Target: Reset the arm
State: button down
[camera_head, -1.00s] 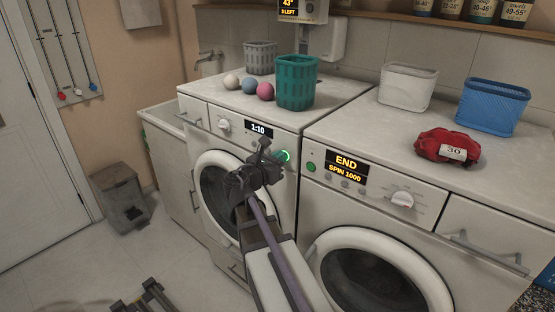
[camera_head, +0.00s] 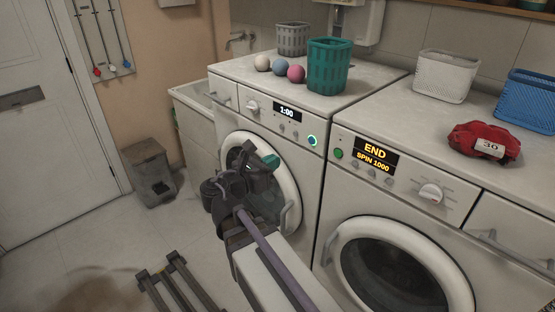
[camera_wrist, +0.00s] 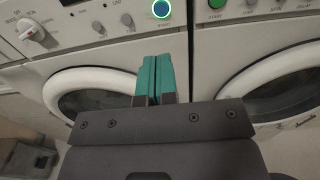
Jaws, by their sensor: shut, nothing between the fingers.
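My gripper (camera_head: 271,161) is in front of the left washing machine (camera_head: 303,173), near its round door. In the wrist view its two teal fingertips (camera_wrist: 154,80) are pressed together with nothing between them. The left machine's display (camera_head: 287,112) reads 1:00. My arm hides part of the left machine's door.
The right machine (camera_head: 460,262) shows END and SPIN 1000. A teal basket (camera_head: 328,67), several coloured balls, a white basket (camera_head: 444,76), a blue basket (camera_head: 528,101) and a red bundle tagged 30 (camera_head: 477,140) sit on top. A grey bin (camera_head: 149,174) stands on the floor.

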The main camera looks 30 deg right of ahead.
dwell(0.6)
jog(key=s+a+f+m+g+y+p, duration=0.1)
jog(key=s+a+f+m+g+y, duration=0.15)
jog(key=f+m+y, duration=0.35)
jog(key=s+a+f+m+g+y+p, duration=0.1)
jog(key=a+f+m+y, duration=0.3)
jog(key=m, duration=0.5)
jog(key=s+a+f+m+y+p, duration=0.2)
jog(key=a+m+y+p, duration=0.1)
jog(key=a+m+y, duration=0.2)
jog(key=a+y, duration=0.2)
jog(key=a, duration=0.2)
jog(key=shift+s+a+m+y, duration=0.3)
jog(key=shift+s+a, duration=0.1)
jog(key=shift+g, duration=0.25)
